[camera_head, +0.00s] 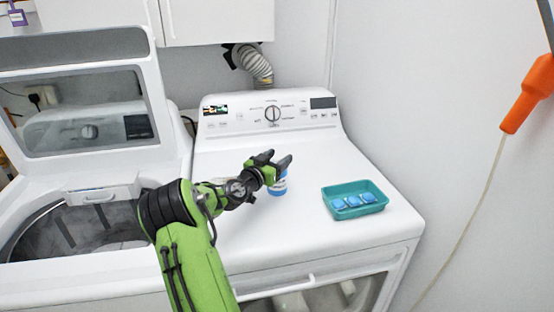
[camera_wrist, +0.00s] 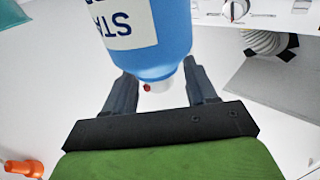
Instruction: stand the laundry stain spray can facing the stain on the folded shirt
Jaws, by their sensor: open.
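The stain spray can (camera_head: 280,187) is blue with a white label and stands on the white dryer top, partly hidden behind my gripper (camera_head: 274,165). In the wrist view the can (camera_wrist: 172,35) looks large, with "STA" on its label, a white nozzle and a small red dot on it. My gripper (camera_wrist: 158,88) is open, and the nozzle end shows between its two fingers. I cannot tell whether the fingers touch the can. I cannot make out the folded shirt or its stain; my arm covers part of the dryer top.
A teal tray (camera_head: 371,207) with blue pods (camera_head: 353,201) sits to the right on the dryer top. The control panel (camera_head: 225,118) rises at the back. An open washer (camera_head: 60,205) is at left.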

